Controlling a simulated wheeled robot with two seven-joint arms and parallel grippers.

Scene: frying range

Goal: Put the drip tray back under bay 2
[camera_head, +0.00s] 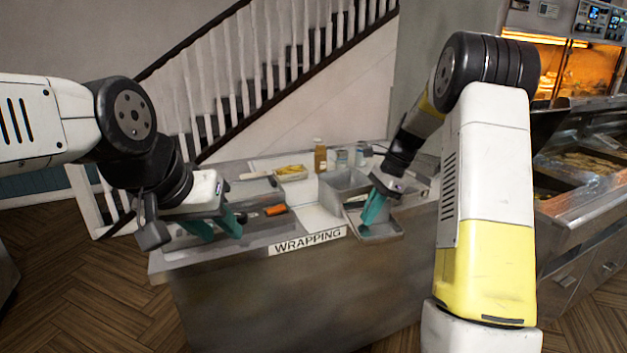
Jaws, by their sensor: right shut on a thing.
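A shallow grey metal tray (386,232), which looks like the drip tray, is at the right end of the wrapping counter, by its front edge. My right gripper (372,208) points down at the tray with its teal fingers close together, shut on the tray's edge; the exact grip is partly hidden. My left gripper (217,225) is over the left part of the counter, its teal fingers spread apart with nothing seen between them. Bay 2 cannot be made out; the frying range (580,185) stands at the right, partly behind my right arm.
The wrapping counter (290,300) holds an orange-handled tool (275,210), a tray of yellow food (291,173), a brown bottle (320,155) and small containers (341,160). A staircase railing (240,75) is behind. Wooden floor (90,290) is clear at the left.

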